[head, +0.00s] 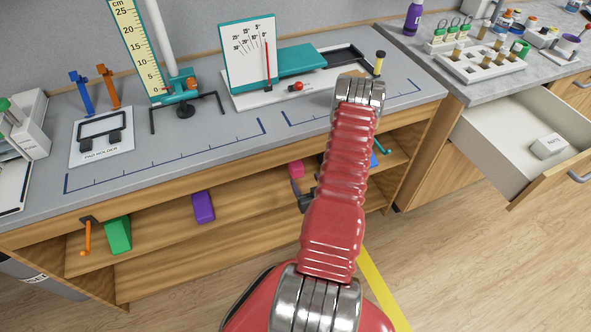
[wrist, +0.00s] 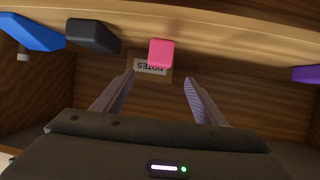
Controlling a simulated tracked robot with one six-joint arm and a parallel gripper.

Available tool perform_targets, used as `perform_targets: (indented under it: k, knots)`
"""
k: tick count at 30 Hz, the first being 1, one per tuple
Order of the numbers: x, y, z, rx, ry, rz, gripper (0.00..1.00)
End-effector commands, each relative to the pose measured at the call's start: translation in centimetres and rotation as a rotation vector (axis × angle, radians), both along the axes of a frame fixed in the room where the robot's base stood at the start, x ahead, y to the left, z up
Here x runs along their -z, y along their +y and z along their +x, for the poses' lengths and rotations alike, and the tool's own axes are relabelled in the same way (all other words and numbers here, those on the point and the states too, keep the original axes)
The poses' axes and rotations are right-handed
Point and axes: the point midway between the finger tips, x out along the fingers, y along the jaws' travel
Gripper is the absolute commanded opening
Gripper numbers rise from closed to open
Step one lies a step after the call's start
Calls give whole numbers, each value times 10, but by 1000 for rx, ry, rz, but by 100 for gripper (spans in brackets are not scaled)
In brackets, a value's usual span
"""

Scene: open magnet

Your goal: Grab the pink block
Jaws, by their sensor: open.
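The pink block (head: 296,169) sits on the wooden shelf under the bench, just left of my red arm in the head view. In the wrist view, which looks upside down, the pink block (wrist: 161,52) is at upper centre, beyond my gripper (wrist: 158,80). The two fingers are apart with nothing between them, and the block lies past their tips, roughly in line with the gap.
A black block (wrist: 93,37) and a blue block (wrist: 32,32) are left of the pink one in the wrist view. A purple block (head: 203,207) and a green block (head: 118,235) share the shelf (head: 160,231). The bench top (head: 215,139) overhangs it. An open drawer (head: 508,140) is at right.

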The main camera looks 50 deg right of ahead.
Motion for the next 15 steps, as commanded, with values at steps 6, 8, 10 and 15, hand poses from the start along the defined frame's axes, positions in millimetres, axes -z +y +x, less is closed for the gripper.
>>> perform_targets:
  k: [6,8,10,15]
  knots:
    - [1,-1,2,-1,1,0,65]
    - [2,-3,5,-2,1,-1,65]
    - [5,-7,10,-3,1,-2,65]
    - [15,-20,29,-3,2,-1,65]
